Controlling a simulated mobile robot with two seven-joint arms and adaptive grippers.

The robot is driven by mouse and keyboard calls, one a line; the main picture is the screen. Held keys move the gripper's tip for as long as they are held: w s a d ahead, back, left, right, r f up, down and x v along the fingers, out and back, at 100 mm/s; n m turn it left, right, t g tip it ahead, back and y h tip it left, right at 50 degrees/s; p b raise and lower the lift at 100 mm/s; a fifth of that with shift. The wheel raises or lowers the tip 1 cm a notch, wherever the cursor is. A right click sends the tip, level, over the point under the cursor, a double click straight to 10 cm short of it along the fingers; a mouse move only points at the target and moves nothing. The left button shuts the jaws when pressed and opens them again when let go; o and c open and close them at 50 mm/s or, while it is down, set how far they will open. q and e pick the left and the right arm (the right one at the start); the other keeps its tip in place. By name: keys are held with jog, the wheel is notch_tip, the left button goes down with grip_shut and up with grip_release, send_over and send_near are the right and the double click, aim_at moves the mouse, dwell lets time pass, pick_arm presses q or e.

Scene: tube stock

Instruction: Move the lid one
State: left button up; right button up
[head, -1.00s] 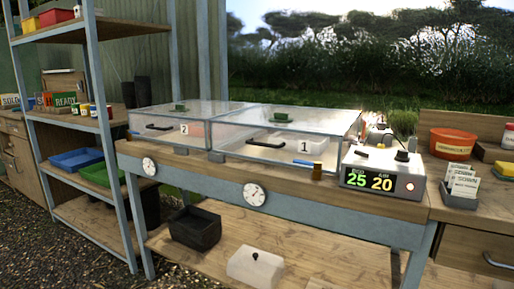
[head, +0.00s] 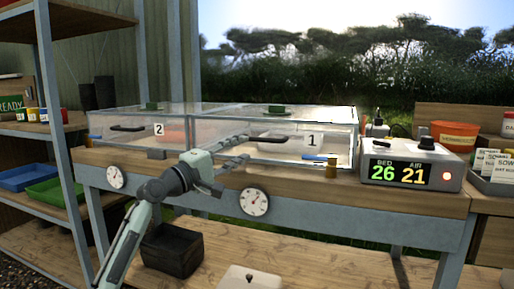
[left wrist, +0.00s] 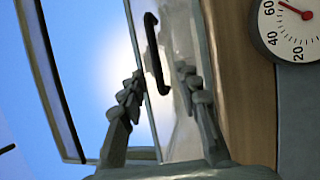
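The clear cover marked 1 (head: 338,121) sits down on the bench at the right of the pair. A green knob (head: 278,110) is on its top, and its dark front handle (left wrist: 153,55) shows in the left wrist view. My left gripper (head: 256,148) is in front of this cover. Its fingers are apart, pointing at the front pane near the handle. In the left wrist view the handle lies between and just beyond the fingertips (left wrist: 160,82), and I see no grip on it. My right gripper is not in view.
The clear cover marked 2 (head: 115,122) adjoins on the left. A control box (head: 410,172) reading 26 and 21 stands to the right. A dial (head: 254,202) hangs on the bench rail. A black crate (head: 172,250) is below.

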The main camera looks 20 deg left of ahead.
aim_at(256, 141)
pick_arm(q)
jog(key=x, duration=0.7)
jog(key=shift+d+r, duration=0.15)
jog(key=shift+r, duration=0.1)
jog(key=shift+c, duration=0.3)
grip_shut()
